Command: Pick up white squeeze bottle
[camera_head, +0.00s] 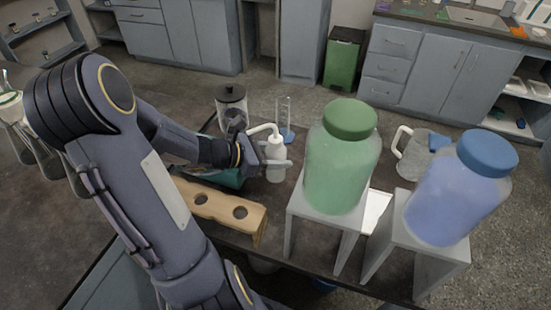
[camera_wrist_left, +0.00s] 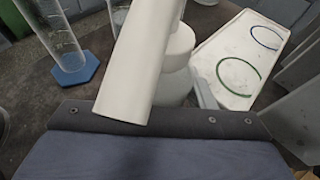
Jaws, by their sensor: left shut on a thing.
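The white squeeze bottle (camera_head: 276,172) stands upright near the middle of the dark bench in the head view, its bent spout reaching left over my gripper. My left gripper (camera_head: 274,162) is shut on the bottle's body from the left. In the left wrist view the bottle (camera_wrist_left: 179,68) is behind its large white spout, which hides much of it. A grey finger edge (camera_wrist_left: 206,92) shows beside the bottle. I cannot tell whether the bottle's base touches the bench. My right gripper is not in view.
A green jar (camera_head: 338,165) and a blue jar (camera_head: 455,195) stand on grey stands to the right. A wooden block with holes (camera_head: 250,226) is in front. A glass cylinder (camera_head: 284,112), a dark-lidded jar (camera_head: 231,98) and a glass jug (camera_head: 410,158) stand nearby.

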